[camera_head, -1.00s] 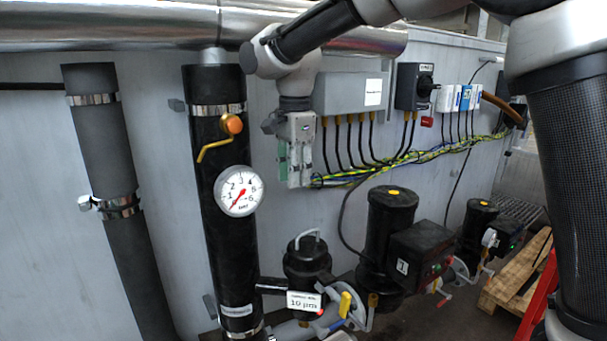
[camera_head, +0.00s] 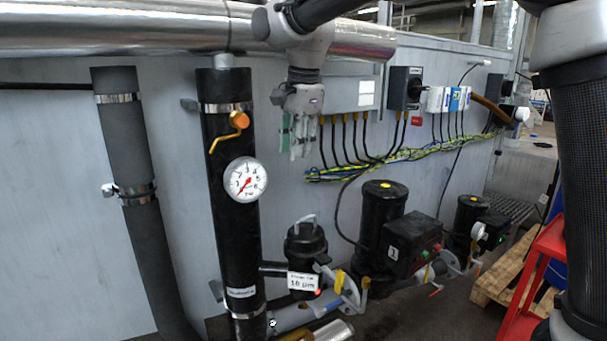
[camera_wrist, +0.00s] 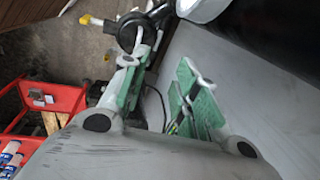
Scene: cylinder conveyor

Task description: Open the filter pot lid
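The filter pot (camera_head: 304,262) is a black cylinder with a "10 µm" label, low beside the thick black vertical pipe. Its black lid (camera_head: 305,232) is on top, with a grey bent handle (camera_head: 302,217). My gripper (camera_head: 293,153) points down above the pot, apart from it, in front of the wall. In the wrist view my gripper (camera_wrist: 157,68) has its two green-padded fingers apart, with nothing between them. A round black part with a pale handle, probably the lid (camera_wrist: 132,30), shows past the left fingertip.
A pressure gauge (camera_head: 245,179) and an orange-handled valve (camera_head: 238,120) sit on the black pipe (camera_head: 232,220). Cables (camera_head: 350,170) run along the wall. Black pumps (camera_head: 383,220) stand right of the pot. A red cart (camera_head: 535,285) and wooden pallet (camera_head: 492,285) are at right.

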